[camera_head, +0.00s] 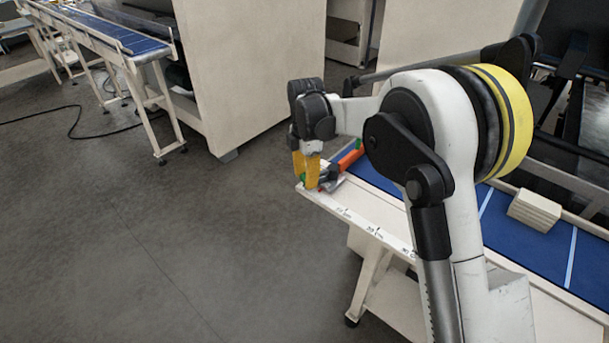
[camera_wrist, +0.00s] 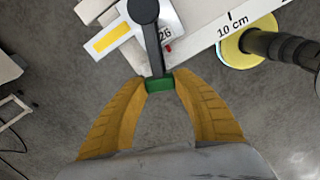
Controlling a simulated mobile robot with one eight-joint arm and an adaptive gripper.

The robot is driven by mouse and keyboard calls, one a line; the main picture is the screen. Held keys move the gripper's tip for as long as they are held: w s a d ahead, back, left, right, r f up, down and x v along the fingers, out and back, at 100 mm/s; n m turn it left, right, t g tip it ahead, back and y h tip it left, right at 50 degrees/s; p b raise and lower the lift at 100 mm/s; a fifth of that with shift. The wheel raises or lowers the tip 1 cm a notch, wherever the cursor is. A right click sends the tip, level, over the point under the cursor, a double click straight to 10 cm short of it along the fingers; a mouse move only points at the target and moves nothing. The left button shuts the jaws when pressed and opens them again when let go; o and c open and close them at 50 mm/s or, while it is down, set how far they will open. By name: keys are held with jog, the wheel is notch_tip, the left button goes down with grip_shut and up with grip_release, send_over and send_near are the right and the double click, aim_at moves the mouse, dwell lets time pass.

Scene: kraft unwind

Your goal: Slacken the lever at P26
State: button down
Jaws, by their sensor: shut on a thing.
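The lever at P26 is a dark arm (camera_wrist: 153,45) with a round black pivot (camera_wrist: 144,9) and a green tip (camera_wrist: 159,82). In the head view my gripper (camera_head: 307,172) points down at the near left end of the conveyor's pale rail. A red mark (camera_wrist: 168,48) is just right of the lever.
The rail (camera_head: 375,232) carries a printed scale, with "10 cm" (camera_wrist: 233,24) in the wrist view. An orange bar (camera_head: 350,158) lies behind my gripper. Pale blocks (camera_head: 534,209) are stacked on the blue belt (camera_head: 500,230). Open grey floor (camera_head: 180,240) is to the left.

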dwell(0.5)
jog(key=c, duration=0.9)
grip_release()
jog(key=shift+c, duration=0.2)
notch_tip(320, 180, up, 12)
